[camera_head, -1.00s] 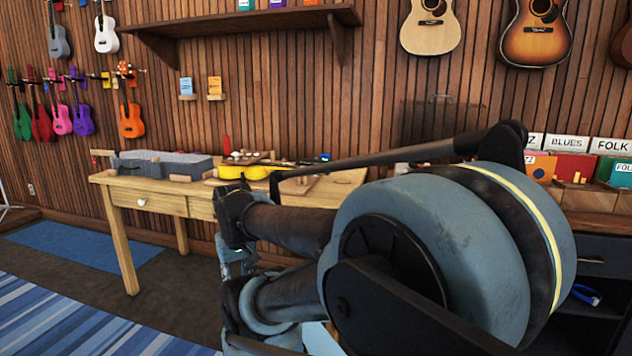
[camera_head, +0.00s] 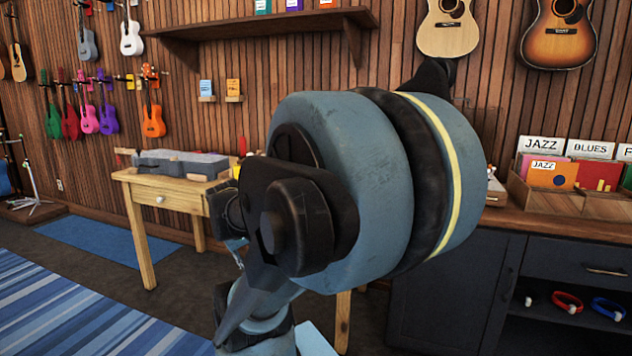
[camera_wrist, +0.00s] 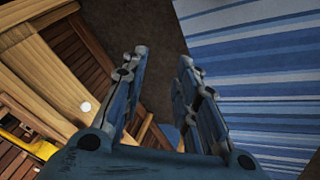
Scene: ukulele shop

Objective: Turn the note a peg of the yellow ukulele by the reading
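The yellow ukulele (camera_wrist: 30,140) shows only as a yellow strip at the lower left edge of the wrist view. My arm covers nearly all of it in the head view, so its pegs and the tuner reading cannot be seen. My gripper (camera_wrist: 163,58) is open, with its two blue fingers apart and nothing between them. It is off to the side of the workbench (camera_head: 165,188), over the floor. In the head view my arm hides the gripper.
A grey padded block (camera_head: 180,163) lies on the bench's left end. A dark cabinet (camera_head: 455,290) with record crates (camera_head: 550,197) on top stands to the right. Several ukuleles hang at the back left. A blue striped rug (camera_head: 60,305) covers open floor at the lower left.

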